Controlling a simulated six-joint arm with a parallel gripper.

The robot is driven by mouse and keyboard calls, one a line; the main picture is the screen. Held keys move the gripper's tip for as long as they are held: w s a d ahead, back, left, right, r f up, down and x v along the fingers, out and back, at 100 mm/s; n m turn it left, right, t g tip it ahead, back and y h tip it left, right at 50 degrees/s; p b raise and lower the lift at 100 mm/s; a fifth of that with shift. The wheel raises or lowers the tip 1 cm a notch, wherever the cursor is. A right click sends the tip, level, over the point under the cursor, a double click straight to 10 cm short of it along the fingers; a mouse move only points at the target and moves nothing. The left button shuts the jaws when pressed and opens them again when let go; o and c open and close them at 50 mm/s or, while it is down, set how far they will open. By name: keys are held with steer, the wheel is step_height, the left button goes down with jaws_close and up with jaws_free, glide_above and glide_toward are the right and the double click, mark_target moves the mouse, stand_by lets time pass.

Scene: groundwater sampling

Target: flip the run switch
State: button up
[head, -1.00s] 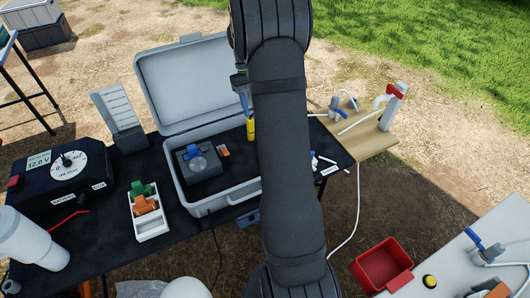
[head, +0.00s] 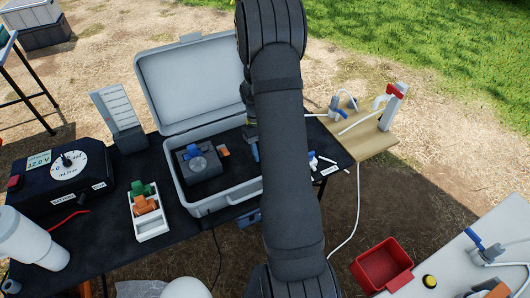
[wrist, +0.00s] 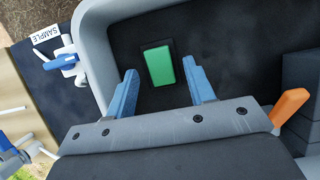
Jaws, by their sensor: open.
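A green rocker switch (wrist: 160,66) in a black frame sits on the dark panel inside the open grey case (head: 180,203). I take it to be the run switch. In the wrist view it shows between and a little beyond the two blue fingertips of my gripper (wrist: 161,74). The fingers are apart and hold nothing; I cannot tell their height above the panel. In the head view my gripper (head: 253,151) is over the case's right side, partly behind my arm, and the switch is hidden there.
A dark pump box (head: 200,165) with a blue knob and an orange part (head: 223,151) is left of my gripper. The case wall (wrist: 95,55) is close by. A SAMPLE label (wrist: 46,33) and a blue-handled valve (wrist: 60,64) lie outside it.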

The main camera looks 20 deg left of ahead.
steer(key=shift+s+d+f, duration=0.1)
steer(key=shift+s+f, duration=0.05)
steer(key=shift+f, duration=0.2)
steer(key=c, duration=1)
steer(key=shift+s+d+r+t+y, duration=0.1)
steer(key=shift+s+d+t+y, duration=0.1)
steer(key=shift+t+y, duration=0.6)
steer(key=shift+s+d+t+y, duration=0.2)
steer(key=shift+t+y, duration=0.6)
steer(key=shift+o, duration=0.2)
steer(key=o, duration=1)
steer(key=shift+c, duration=0.2)
